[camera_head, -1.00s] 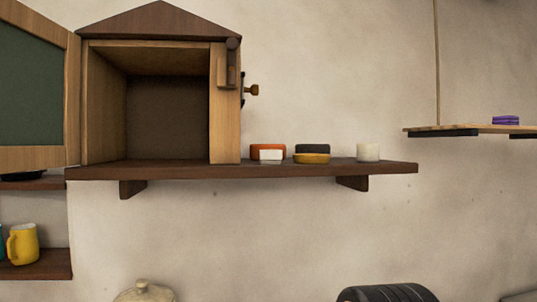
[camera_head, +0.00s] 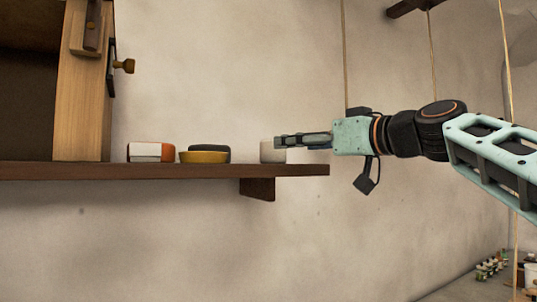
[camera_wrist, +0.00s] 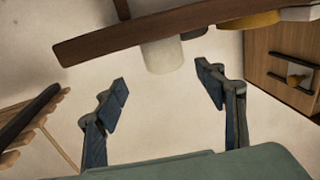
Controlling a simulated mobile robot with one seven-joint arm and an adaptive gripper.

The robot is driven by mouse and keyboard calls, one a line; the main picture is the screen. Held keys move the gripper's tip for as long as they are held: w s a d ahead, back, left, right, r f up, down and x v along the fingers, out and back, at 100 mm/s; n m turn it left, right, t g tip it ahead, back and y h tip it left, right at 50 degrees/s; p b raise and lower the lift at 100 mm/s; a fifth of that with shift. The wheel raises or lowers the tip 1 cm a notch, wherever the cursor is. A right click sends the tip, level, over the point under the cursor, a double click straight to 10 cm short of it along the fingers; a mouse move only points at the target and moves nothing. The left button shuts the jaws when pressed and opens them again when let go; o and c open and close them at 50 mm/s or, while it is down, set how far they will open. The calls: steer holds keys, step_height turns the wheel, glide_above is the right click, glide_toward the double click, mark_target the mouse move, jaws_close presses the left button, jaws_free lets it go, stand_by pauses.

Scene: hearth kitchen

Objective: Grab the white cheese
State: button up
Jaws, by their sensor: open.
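A white upright cylinder (camera_head: 267,152), a likely white cheese, stands near the right end of the wooden shelf. In the wrist view, which looks upside down, the white cylinder (camera_wrist: 163,55) lies just ahead of the fingertips, between their lines. My gripper (camera_head: 280,141) reaches in level from the right, and its fingers overlap the cylinder's upper part in the head view. The gripper (camera_wrist: 162,78) is open and empty, with one finger either side.
The shelf (camera_head: 110,171) also holds a yellow disc (camera_head: 203,157) and a dark piece (camera_head: 212,150) behind it. An open wooden cabinet (camera_head: 80,110) with a brass knob (camera_head: 124,66) stands at its left. Ropes (camera_head: 345,60) hang near my arm. The shelf's right end is free.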

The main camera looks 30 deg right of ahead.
mark_target(273, 146)
steer(key=w, duration=0.3)
steer(key=shift+w+a, duration=0.1)
steer(key=shift+a, duration=0.15)
steer(key=w+p, duration=0.1)
steer(key=w, duration=0.1)
steer(key=w+a, duration=0.1)
steer(key=w, duration=0.1)
steer(key=shift+a+p, duration=0.15)
steer(key=shift+p, duration=0.25)
steer(key=shift+w+f, duration=0.1)
steer(key=shift+w, duration=0.45)
steer(key=c, duration=1.4)
